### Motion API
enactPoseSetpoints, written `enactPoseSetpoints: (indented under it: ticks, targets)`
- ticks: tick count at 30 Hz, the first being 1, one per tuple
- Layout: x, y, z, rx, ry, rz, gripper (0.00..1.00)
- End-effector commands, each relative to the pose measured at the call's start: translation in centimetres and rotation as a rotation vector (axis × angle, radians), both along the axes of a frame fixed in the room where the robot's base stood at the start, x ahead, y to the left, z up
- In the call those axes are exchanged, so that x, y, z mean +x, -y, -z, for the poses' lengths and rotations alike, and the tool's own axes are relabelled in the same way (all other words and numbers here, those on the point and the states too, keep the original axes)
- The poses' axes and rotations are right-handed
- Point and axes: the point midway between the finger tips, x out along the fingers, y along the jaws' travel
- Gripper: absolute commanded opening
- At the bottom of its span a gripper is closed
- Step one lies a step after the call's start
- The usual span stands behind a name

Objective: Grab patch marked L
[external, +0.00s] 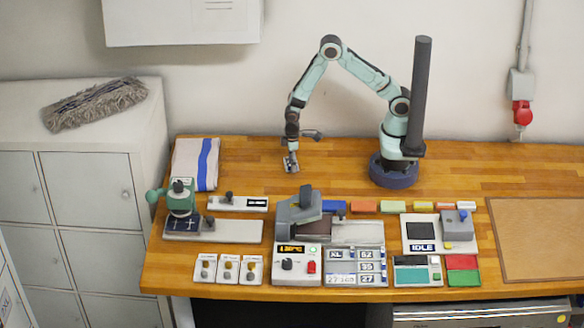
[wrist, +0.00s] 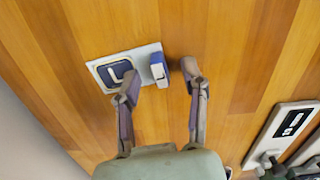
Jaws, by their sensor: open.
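In the wrist view, a pale plate (wrist: 141,54) lies on the wooden table. Its left part carries a dark blue square marked L (wrist: 117,72) with a white border. A small upright blue block with a white label (wrist: 158,68) stands at its right end; the mark on the label is too small to read surely. My gripper (wrist: 162,73) is open, with one finger on each side of the blue block and gaps visible.
A folded white cloth with a blue stripe (external: 208,165) lies left of my gripper. In front stand a green press (external: 181,198), a grey machine (external: 297,212) and a row of coloured blocks (external: 364,207). The table right of my gripper is clear up to my base.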

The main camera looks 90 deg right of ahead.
Motion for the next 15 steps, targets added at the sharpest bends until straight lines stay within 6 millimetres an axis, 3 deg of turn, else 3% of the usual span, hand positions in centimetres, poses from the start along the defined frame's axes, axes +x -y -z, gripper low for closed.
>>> enactPoseSetpoints:
  ticks: [7, 8, 12, 15]
  targets:
    - [0.0, 0.0, 0.24, 0.0, 0.0, 0.0, 0.43]
    - [0.0, 0.0, 0.23, 0.0, 0.0, 0.0, 0.4]
    - [0.0, 0.0, 0.22, 0.0, 0.0, 0.0, 0.0]
    - [0.0, 0.0, 0.21, 0.0, 0.0, 0.0, 0.0]
